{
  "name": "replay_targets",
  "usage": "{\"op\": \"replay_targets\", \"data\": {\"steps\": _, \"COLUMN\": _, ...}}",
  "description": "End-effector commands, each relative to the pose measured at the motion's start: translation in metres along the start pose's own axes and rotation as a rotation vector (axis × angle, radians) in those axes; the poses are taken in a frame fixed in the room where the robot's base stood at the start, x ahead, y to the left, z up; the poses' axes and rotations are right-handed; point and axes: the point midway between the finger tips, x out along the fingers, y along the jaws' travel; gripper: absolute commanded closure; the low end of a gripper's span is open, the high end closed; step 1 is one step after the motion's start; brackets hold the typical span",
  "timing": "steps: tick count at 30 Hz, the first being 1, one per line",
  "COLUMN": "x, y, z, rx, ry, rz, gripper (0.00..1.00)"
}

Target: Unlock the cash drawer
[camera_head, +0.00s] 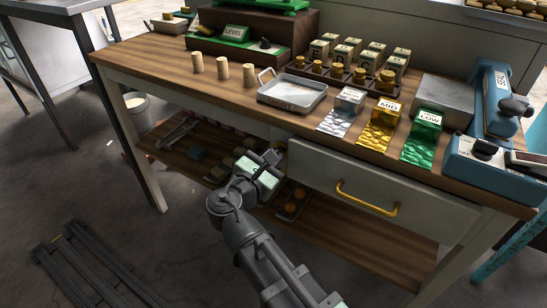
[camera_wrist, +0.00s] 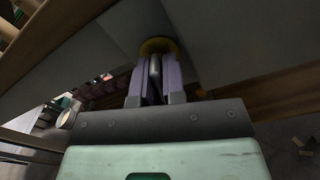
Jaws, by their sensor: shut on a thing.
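The cash drawer (camera_head: 370,180) is a pale front with a yellow bar handle (camera_head: 367,197), set under the wooden workbench top. It looks shut. My gripper (camera_head: 272,157) is at the left end of the drawer front, below the bench top. In the wrist view my gripper (camera_wrist: 154,82) is shut on a slim dark grey piece, which looks like a key (camera_wrist: 154,68). A round yellow lock plate (camera_wrist: 158,46) sits on the panel right at the fingertips. The fingers hide whether the key's tip is inside the lock.
The wooden bench top (camera_head: 150,60) carries a metal tray (camera_head: 292,92), silver, gold and green labelled blocks, and a blue machine (camera_head: 490,110) at the right. A lower shelf (camera_head: 340,240) holds small items close to my gripper. Open floor lies front left, beside dark rails (camera_head: 90,265).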

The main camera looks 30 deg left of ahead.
Motion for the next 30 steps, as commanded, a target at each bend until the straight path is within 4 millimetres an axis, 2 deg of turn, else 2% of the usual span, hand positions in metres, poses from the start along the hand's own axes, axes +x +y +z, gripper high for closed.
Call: {"op": "replay_targets", "data": {"steps": 30, "x": -0.0005, "y": 0.0014, "z": 0.0006, "rx": 0.938, "ry": 0.001, "rz": -0.001, "gripper": 1.0}}
